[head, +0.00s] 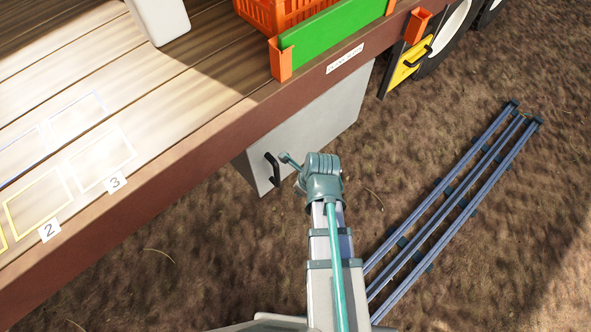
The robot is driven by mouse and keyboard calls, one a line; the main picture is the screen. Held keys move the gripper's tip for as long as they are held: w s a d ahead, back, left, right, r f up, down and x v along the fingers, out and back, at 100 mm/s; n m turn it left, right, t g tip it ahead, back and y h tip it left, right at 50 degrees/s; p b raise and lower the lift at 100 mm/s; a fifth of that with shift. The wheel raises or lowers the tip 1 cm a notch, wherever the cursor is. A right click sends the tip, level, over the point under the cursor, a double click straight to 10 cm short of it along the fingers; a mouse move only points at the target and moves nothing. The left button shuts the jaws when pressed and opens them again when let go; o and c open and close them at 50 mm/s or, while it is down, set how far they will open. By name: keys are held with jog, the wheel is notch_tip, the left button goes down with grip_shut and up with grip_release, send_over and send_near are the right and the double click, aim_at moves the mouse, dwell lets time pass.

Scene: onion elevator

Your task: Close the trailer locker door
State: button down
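The trailer locker (318,122) is a pale grey box under the brown edge of the trailer bed. A black bar handle (272,169) sits near the lower left end of its grey face. The bed hides the top of the locker, so I cannot tell how far its door stands open. My gripper (289,160) is at the end of my grey and teal arm, just right of the black handle in the picture. I cannot tell whether it touches the handle. The fingers are too small and hidden to show whether they are open or shut.
The wooden trailer bed (150,95) has outlined spots, with numbers 2 and 3 showing. An orange crate (262,14) stands behind a green board (335,30). A yellow panel (407,63) hangs beside the wheel (452,32). Blue-grey rails (455,195) lie on the soil at right.

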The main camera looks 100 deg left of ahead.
jog(key=d+b+v, duration=0.1)
jog(key=v, duration=0.7)
jog(key=w+d+f+n+t+h, duration=0.1)
jog(key=w+d+f+n, duration=0.2)
jog(key=w+f+n, duration=0.35)
jog(key=w+d+f+n, duration=0.2)
jog(key=w+f+n, duration=0.2)
jog(key=w+n, duration=0.45)
jog(key=w+d+f+h, duration=0.1)
jog(key=w+d+f, duration=0.4)
jog(key=w+d, duration=0.3)
jog(key=w+d+f+h, duration=0.1)
jog(key=w+d+f, duration=0.55)
jog(key=w, duration=0.25)
jog(key=w+d+f+m+g, duration=0.1)
jog(key=w+d+f, duration=0.15)
jog(key=d, duration=0.65)
jog(key=w+d+f+m+g, duration=0.1)
jog(key=d+f, duration=0.2)
jog(key=d, duration=0.6)
jog(key=s+d+f+m+g, duration=0.1)
jog(key=s+d+f+m, duration=0.1)
jog(key=d, duration=0.6)
jog(key=s+d+f+m+g+y, duration=0.1)
jog(key=s+d+f+m+g, duration=0.1)
jog(key=s+d, duration=0.4)
jog(key=d+f+m, duration=0.1)
jog(key=d+m, duration=0.1)
jog(key=shift+m+y, duration=0.3)
jog(key=shift+m, duration=0.1)
